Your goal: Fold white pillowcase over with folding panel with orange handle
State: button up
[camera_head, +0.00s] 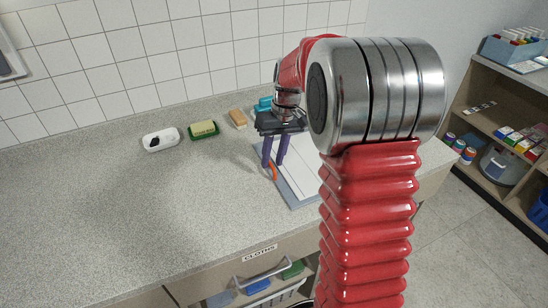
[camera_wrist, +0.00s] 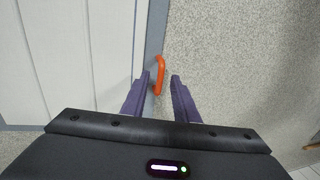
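The folding board (camera_head: 296,203) lies on the counter right of centre, with a grey-blue edge and a white sheet, apparently the white pillowcase (camera_head: 300,170), lying flat on it. My arm hides its right part. In the wrist view the grey-blue panel edge (camera_wrist: 154,35) runs beside the white cloth (camera_wrist: 75,50), which shows thin straight lines. The orange handle (camera_wrist: 159,72) sticks out from that edge; it also shows in the head view (camera_head: 274,173). My gripper (camera_head: 273,164) points down at the handle. In the wrist view its open fingers (camera_wrist: 160,77) stand either side of the handle, with gaps visible.
A white dish (camera_head: 161,140), a green dish with a yellow bar (camera_head: 204,130) and a tan block (camera_head: 238,119) stand along the tiled wall. The counter left of the board is clear.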

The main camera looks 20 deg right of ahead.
jog(key=shift+f, duration=0.15)
jog(key=shift+c, duration=0.2)
grip_shut()
jog(key=shift+d, duration=0.15)
dwell(1.1)
